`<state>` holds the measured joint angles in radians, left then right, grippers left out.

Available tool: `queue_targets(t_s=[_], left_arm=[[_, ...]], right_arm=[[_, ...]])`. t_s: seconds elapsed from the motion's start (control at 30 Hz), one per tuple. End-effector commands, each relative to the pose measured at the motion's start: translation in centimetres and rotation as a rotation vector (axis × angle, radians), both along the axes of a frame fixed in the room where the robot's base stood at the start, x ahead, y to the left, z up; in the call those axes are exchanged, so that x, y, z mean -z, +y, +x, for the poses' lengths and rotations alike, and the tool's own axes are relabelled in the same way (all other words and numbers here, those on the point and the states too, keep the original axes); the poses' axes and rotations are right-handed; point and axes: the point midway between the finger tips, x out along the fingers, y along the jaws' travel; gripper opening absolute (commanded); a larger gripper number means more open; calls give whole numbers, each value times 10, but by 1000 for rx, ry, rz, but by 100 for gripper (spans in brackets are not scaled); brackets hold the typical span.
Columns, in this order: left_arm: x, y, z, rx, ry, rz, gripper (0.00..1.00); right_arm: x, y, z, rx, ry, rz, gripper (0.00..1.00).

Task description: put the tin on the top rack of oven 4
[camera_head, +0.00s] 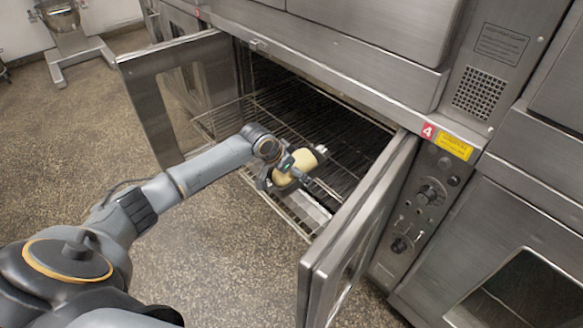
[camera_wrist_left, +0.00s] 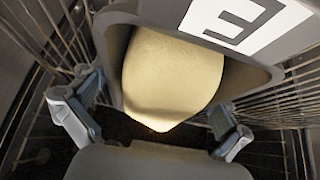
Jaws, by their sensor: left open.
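The tin (camera_head: 321,153) is dark grey and holds a pale, rounded loaf or dough (camera_head: 291,170). It is at the front part of a wire rack (camera_head: 240,113) in the open oven 4. My left gripper (camera_head: 283,173) is at the tin. Its fingers are spread apart in the left wrist view (camera_wrist_left: 157,122), with the tin ahead of them. The tin seems to rest on the rack, but its underside is hidden. My right gripper is not in view.
Oven 4 has a red number plate (camera_head: 428,131). Its left door (camera_head: 155,100) and right door (camera_head: 350,250) stand open on either side of my arm. More wire racks lie below and behind. A mixer (camera_head: 65,25) stands far left; floor (camera_head: 60,130) is clear.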

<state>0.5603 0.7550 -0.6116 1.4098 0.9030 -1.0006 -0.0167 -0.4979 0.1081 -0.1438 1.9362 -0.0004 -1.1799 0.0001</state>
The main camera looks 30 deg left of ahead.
Motion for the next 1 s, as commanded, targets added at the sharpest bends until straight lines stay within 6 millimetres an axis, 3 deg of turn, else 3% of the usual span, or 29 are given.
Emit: queue_targets(t_s=[0.07,0.4,0.6,1.0], left_arm=[[-6,2,-3,-1,0,1,100],[-61,13,-36,0,0,4,100],[-89,19,-53,0,0,2,100],[-100,20,-61,0,0,-1,100]], right_arm=[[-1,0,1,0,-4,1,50],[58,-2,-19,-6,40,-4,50],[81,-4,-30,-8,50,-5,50],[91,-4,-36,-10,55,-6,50]])
